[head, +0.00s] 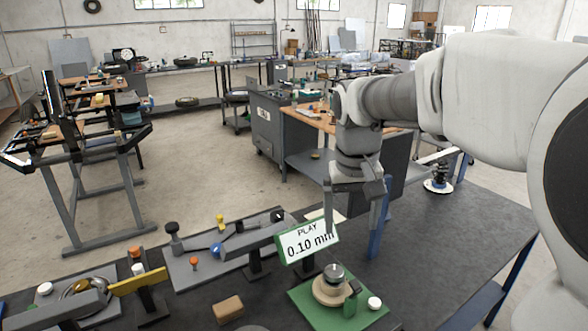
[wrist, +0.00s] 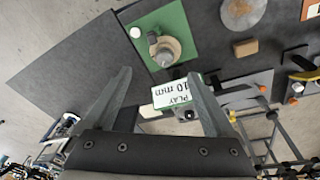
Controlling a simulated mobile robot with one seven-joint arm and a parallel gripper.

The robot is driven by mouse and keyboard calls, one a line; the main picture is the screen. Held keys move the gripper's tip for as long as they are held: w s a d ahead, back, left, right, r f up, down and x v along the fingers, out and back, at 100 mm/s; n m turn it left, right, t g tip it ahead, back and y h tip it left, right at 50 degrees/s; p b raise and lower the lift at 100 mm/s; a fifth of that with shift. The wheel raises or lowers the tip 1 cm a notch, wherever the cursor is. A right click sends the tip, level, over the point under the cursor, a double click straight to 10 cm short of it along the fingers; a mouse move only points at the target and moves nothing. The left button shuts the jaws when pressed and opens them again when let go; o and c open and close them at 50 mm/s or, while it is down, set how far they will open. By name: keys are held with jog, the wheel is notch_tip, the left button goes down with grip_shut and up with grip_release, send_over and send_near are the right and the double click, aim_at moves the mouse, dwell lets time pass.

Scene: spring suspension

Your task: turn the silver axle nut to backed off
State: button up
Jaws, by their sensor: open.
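A round silver-grey part (head: 334,271), which looks like the axle nut, sits on top of a tan round hub (head: 331,291) on a green plate (head: 310,309). In the wrist view the grey part (wrist: 164,58) shows on the green plate (wrist: 172,22) beyond my fingertips. My gripper (head: 352,252) is open and empty, above the bench behind the hub, apart from the nut. In the wrist view my gripper (wrist: 158,77) has its fingers wide apart.
A dark green lever-like part (head: 352,298) and a white knob (head: 374,303) sit right of the hub. A tan block (head: 228,308) lies to the left. Grey fixtures with knobs (head: 220,250) fill the bench's left.

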jog(key=g+p, duration=0.1)
send_over(335, 271)
notch_tip(335, 271, down, 3)
jog(key=f, duration=0.1)
jog(key=shift+g+y, duration=0.3)
jog(key=shift+y, duration=0.1)
notch_tip(335, 271, down, 17)
jog(key=shift+f, duration=0.15)
jog(key=c, duration=1.4)
jog(key=shift+o, duration=0.2)
